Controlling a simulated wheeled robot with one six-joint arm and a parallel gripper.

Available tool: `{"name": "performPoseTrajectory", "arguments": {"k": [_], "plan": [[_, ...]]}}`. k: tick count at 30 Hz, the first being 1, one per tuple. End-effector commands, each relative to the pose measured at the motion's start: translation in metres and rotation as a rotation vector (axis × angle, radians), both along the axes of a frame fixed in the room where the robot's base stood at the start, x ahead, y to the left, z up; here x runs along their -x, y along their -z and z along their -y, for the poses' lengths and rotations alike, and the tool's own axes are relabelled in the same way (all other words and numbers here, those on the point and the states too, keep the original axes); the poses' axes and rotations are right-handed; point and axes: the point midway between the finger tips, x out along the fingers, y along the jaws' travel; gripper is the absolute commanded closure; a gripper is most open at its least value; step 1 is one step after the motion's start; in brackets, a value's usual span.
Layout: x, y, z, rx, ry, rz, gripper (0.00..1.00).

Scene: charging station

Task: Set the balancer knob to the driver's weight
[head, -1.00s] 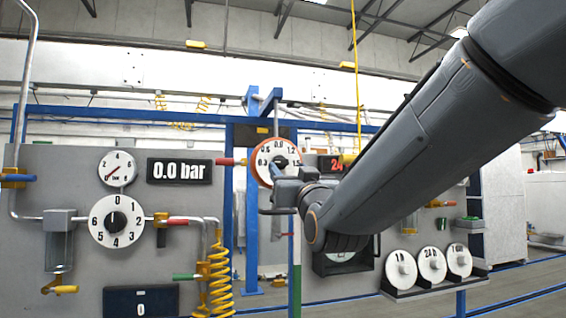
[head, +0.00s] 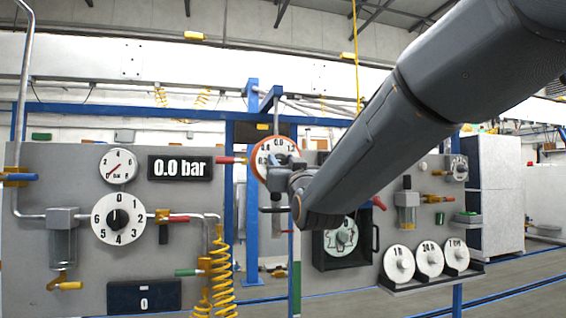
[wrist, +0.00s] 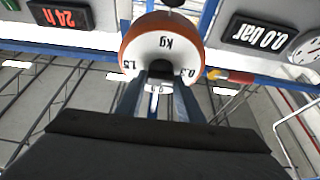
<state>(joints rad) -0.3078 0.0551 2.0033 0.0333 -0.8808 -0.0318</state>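The balancer knob's dial (head: 262,147) is a white disc with an orange rim, on the blue frame at the middle of the head view. Its numbers include 0.9 at the top. In the wrist view the dial (wrist: 166,30) is upside down, with "kg", 1.5 and 0.3 readable. My gripper (wrist: 161,80) reaches in front of the dial. Its two fingers stand apart with a grey part at the dial's middle between them; I cannot tell whether they touch it. In the head view my gripper (head: 283,172) covers the dial's lower right. I cannot make out the driver or its weight.
A 0.0 bar display (head: 180,168), a gauge (head: 118,166) and a numbered dial (head: 118,218) are on the left panel. A yellow coiled hose (head: 221,270) hangs beside it. Three white discs (head: 429,261) stand on a right shelf. A red 24 h display (wrist: 60,14) shows in the wrist view.

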Motion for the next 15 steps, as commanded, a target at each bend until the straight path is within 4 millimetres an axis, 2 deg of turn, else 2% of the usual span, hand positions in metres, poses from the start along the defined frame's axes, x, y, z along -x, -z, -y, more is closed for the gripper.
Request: {"name": "performPoseTrajectory", "arguments": {"k": [1, 3, 4, 15], "plan": [[0.0001, -0.0001, 0.0000, 0.000, 0.000, 0.000, 0.75], [0.0001, -0.0001, 0.0000, 0.000, 0.000, 0.000, 0.87], [0.0001, -0.0001, 0.0000, 0.000, 0.000, 0.000, 0.90], [0.0004, 0.0009, -0.0010, -0.066, -0.001, -0.018, 0.90]]}}
